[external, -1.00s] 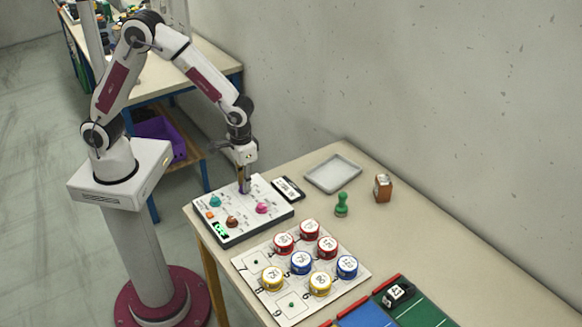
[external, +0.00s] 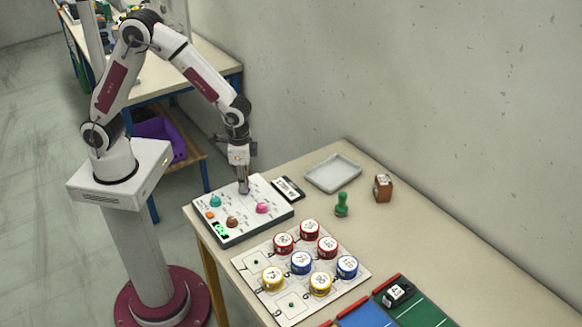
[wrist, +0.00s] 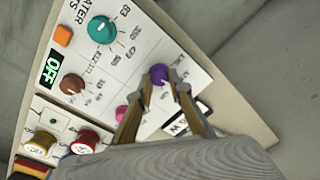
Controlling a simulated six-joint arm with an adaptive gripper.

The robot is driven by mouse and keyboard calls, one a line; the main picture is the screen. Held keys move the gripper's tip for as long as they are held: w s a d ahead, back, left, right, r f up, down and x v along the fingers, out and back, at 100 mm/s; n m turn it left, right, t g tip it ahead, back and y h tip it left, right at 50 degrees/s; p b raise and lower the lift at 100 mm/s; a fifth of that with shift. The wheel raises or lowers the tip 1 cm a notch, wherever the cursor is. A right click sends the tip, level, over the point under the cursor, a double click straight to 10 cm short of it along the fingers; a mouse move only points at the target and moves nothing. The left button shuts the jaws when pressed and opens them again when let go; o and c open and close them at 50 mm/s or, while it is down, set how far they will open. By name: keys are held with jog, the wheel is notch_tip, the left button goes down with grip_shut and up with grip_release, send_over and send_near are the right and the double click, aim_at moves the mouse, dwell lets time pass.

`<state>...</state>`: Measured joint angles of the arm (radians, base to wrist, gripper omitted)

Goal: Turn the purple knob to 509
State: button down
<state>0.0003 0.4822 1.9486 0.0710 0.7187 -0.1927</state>
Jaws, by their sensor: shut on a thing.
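The purple knob (wrist: 159,75) sits on a white control panel (external: 259,219), between my gripper's fingertips. My gripper (wrist: 161,88) is shut on the purple knob, with one finger on each side. In the external view my gripper (external: 243,189) points straight down at the panel's back edge and hides most of the knob. Printed numbers around the purple knob and its pointer are too small or covered to read.
The panel also has a teal knob (wrist: 101,30), a brown knob (wrist: 72,84), a pink knob (external: 262,208), an orange button (wrist: 62,36) and a display reading OFF (wrist: 50,68). A black-and-white device (external: 287,188) lies close beside the panel. A grey tray (external: 333,173) is further back.

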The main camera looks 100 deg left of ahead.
jog(key=shift+m, duration=0.7)
jog(key=c, duration=1.8)
grip_release()
jog(key=shift+c, duration=0.2)
jog(key=shift+r, duration=0.1)
jog(key=shift+d+r, duration=0.2)
jog(key=shift+r, duration=3.5)
jog(key=shift+f, duration=0.1)
